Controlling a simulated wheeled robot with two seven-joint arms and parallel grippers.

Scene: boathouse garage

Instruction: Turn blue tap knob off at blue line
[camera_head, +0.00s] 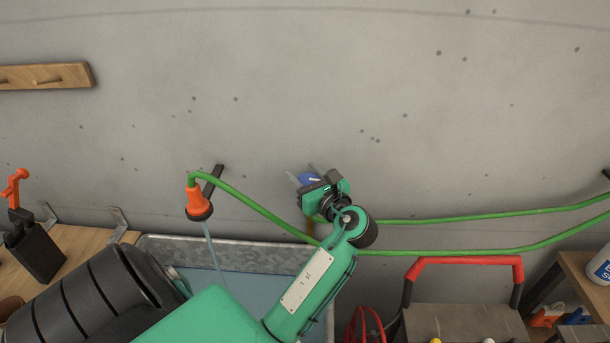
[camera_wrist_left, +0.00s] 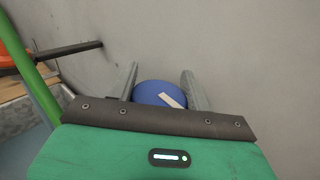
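The blue tap knob (camera_wrist_left: 160,93) shows in the left wrist view as a round blue knob with a pale bar mark on its face, slanting down to the right. In the head view only a small part of the blue knob (camera_head: 308,178) shows beside my left gripper (camera_head: 302,177). My left gripper's two grey fingers (camera_wrist_left: 160,85) stand on either side of the knob. A narrow gap shows on the finger sides, so they look apart from it. The blue line is not visible. My right gripper is in neither view.
An orange nozzle (camera_head: 198,202) on a green hose (camera_head: 250,202) hangs from a dark bracket and runs water into a galvanized tub (camera_head: 240,254). The concrete wall is close behind the knob. A toolbox with a red handle (camera_head: 465,261) stands at the lower right.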

